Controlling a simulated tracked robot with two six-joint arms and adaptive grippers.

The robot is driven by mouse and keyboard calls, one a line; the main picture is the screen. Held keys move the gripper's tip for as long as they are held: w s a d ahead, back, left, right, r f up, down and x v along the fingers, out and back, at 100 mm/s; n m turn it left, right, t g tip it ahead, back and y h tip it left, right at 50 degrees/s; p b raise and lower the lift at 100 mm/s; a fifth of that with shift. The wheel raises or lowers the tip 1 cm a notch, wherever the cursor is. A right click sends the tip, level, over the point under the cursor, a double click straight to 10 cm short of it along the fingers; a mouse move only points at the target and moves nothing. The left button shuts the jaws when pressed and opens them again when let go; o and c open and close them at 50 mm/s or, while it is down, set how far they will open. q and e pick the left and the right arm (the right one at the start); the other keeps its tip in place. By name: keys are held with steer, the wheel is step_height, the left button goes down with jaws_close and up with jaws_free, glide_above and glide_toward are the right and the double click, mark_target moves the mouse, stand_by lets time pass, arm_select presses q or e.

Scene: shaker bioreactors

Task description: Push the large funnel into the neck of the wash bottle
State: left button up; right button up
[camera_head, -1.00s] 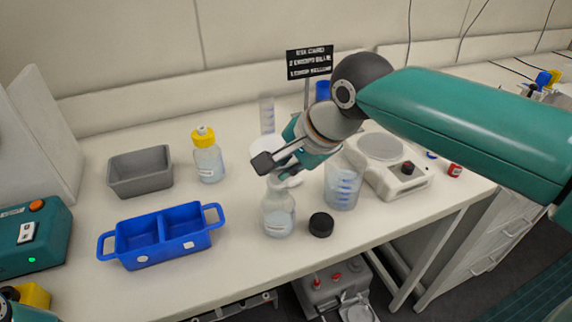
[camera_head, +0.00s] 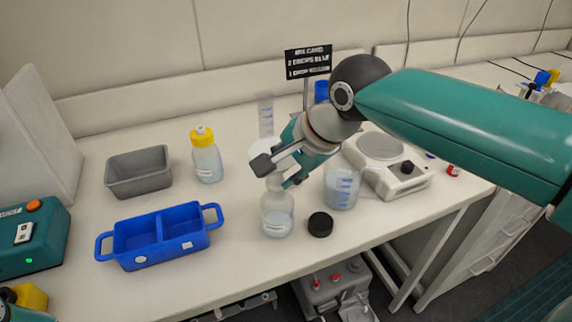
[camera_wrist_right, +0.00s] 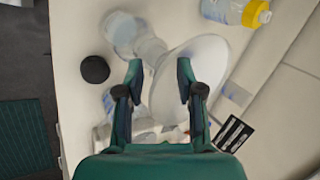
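The wash bottle (camera_head: 277,222), clear with some liquid, stands upright near the front of the bench. In the right wrist view the bottle (camera_wrist_right: 122,30) lies up and left of the large white funnel (camera_wrist_right: 208,62). The funnel's narrow end points toward the bottle neck; I cannot tell how deep it sits. In the head view the funnel (camera_head: 262,148) shows partly behind my right gripper (camera_head: 278,174), which is tilted down over the bottle neck. Its fingers (camera_wrist_right: 160,75) are apart, on either side of part of the cone, with no clear grip.
A black cap (camera_head: 320,225) and a beaker (camera_head: 341,190) stand right of the bottle, close by. A white scale (camera_head: 398,180) is further right. A blue tray (camera_head: 160,255), a grey bin (camera_head: 140,172) and a yellow-capped bottle (camera_head: 207,160) are to the left.

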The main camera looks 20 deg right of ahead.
steer(key=shift+r, duration=0.1)
steer(key=v, duration=1.1)
steer(key=shift+s+r, duration=0.2)
steer(key=shift+r, duration=0.1)
steer(key=shift+d, duration=0.1)
